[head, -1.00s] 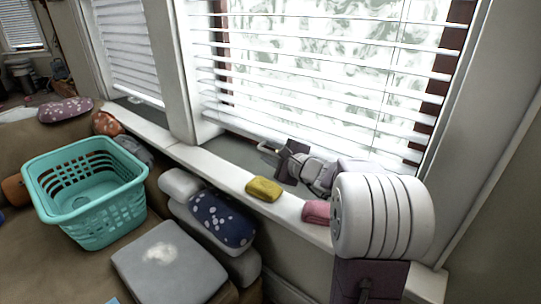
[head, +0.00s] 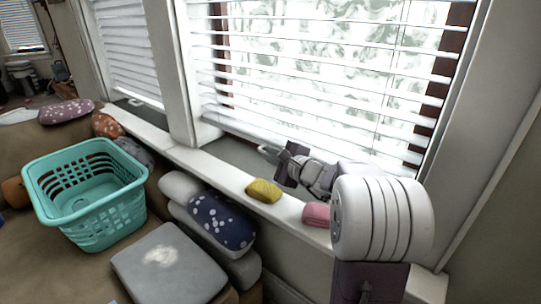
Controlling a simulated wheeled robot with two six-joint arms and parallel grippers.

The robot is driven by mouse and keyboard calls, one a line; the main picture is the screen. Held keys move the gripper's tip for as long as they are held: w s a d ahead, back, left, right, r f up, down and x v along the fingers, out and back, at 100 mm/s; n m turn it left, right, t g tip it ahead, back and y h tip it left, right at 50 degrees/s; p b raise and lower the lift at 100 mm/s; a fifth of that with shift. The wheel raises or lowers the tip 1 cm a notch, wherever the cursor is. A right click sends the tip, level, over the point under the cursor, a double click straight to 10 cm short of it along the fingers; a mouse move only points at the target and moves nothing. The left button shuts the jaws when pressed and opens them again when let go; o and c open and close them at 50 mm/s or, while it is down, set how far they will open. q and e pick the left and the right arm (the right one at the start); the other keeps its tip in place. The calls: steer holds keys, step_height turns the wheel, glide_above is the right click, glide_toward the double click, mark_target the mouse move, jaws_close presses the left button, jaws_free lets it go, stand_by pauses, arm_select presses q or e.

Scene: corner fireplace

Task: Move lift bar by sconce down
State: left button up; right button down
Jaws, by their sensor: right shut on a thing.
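The blind (head: 320,70) with white slats hangs over the large window. A small white bar (head: 267,151), which looks like the lift bar, is low by the blind's bottom edge, just above the sill. My right gripper (head: 281,158) reaches in from the right and is shut on this bar. Its fingers and dark body hide part of the bar. My left gripper is out of view. No sconce can be made out.
A teal basket (head: 125,212), a grey cushion (head: 168,275) and a dotted blue cushion (head: 222,222) lie on the left.

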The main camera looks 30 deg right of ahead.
steer(key=shift+f, duration=0.15)
stand_by(0.8)
step_height(320, 180, down, 5)
steer(key=b, duration=0.6)
steer(key=shift+r, duration=0.2)
steer(key=c, duration=1.5)
jaws_free()
steer(key=shift+s+r, duration=0.1)
steer(key=p+v, duration=0.3)
steer(key=v, duration=0.5)
steer(key=shift+s+d, duration=0.1)
steer(key=shift+s, duration=0.35)
